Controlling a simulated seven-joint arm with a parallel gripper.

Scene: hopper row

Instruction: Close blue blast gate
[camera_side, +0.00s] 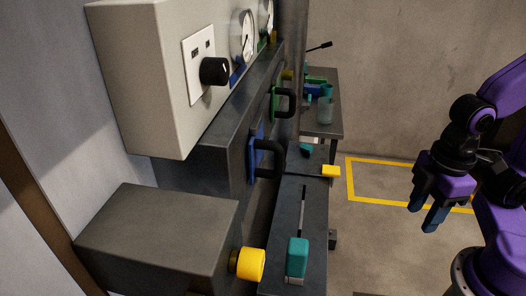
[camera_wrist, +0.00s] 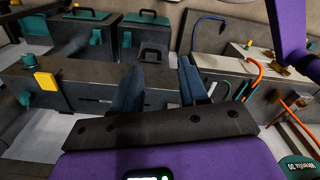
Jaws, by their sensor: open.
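The blue blast gate (camera_side: 257,146) is a blue plate with a black D-shaped handle on the front of the dark duct in the side view. A green gate (camera_side: 275,102) with a similar handle sits beyond it. I cannot tell how far the blue plate is slid in. My gripper (camera_side: 424,212) is at the right of the side view, pointing down, well apart from the gate. It is open and empty. Its two fingers also show in the wrist view (camera_wrist: 160,72), with nothing between them. I cannot pick out the blue gate in the wrist view.
A beige box with a black knob (camera_side: 214,71) and gauges (camera_side: 242,37) stands above the duct. A side table (camera_side: 325,124) stands behind.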

